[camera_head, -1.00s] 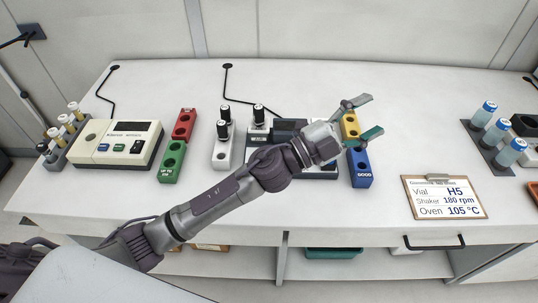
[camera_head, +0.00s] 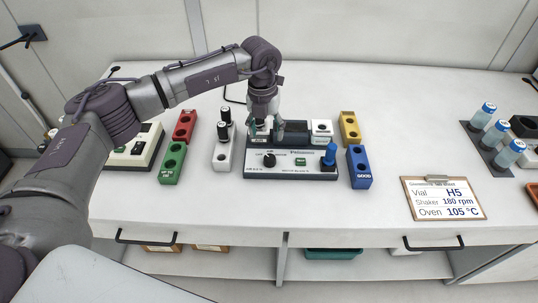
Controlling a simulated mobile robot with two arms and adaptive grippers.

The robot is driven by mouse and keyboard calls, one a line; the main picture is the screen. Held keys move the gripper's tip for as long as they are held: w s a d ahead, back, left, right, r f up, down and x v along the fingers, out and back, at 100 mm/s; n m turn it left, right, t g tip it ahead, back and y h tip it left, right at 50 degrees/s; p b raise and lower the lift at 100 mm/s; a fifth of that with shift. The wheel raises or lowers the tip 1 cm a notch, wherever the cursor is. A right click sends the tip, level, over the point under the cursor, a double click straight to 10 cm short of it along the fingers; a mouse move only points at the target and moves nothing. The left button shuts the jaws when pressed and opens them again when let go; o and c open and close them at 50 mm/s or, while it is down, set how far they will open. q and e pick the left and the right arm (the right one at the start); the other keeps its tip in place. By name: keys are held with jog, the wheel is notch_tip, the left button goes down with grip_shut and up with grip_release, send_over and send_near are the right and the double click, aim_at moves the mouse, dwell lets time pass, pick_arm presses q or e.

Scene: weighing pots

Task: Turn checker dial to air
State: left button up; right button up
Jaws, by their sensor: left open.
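The checker (camera_head: 300,171) is a grey-white box with a dark top near the middle of the table. A round black dial (camera_head: 269,160) sits on the left of its front panel, with a small green display beside it. The dial's setting is too small to read. A blue upright knob or lever (camera_head: 329,157) stands on the panel's right. My left gripper (camera_head: 265,131) points down over the checker's back left, behind the dial and apart from it. Its fingers are spread and hide part of the checker's left socket. My right gripper is not in view.
A white rack (camera_head: 222,156) with black-capped vials and red (camera_head: 184,124) and green (camera_head: 172,163) blocks stand left. Yellow (camera_head: 350,128) and blue (camera_head: 360,167) blocks stand right. A clipboard (camera_head: 443,199) lies front right. The table in front of the checker is clear.

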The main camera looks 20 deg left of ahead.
aim_at(269, 158)
pick_arm(q)
jog(key=f, duration=0.3)
jog(key=f+p, duration=0.1)
jog(key=f, duration=0.6)
jog(key=shift+d+f+p, duration=0.25)
jog(key=shift+d+p, duration=0.05)
jog(key=shift+d, duration=0.05)
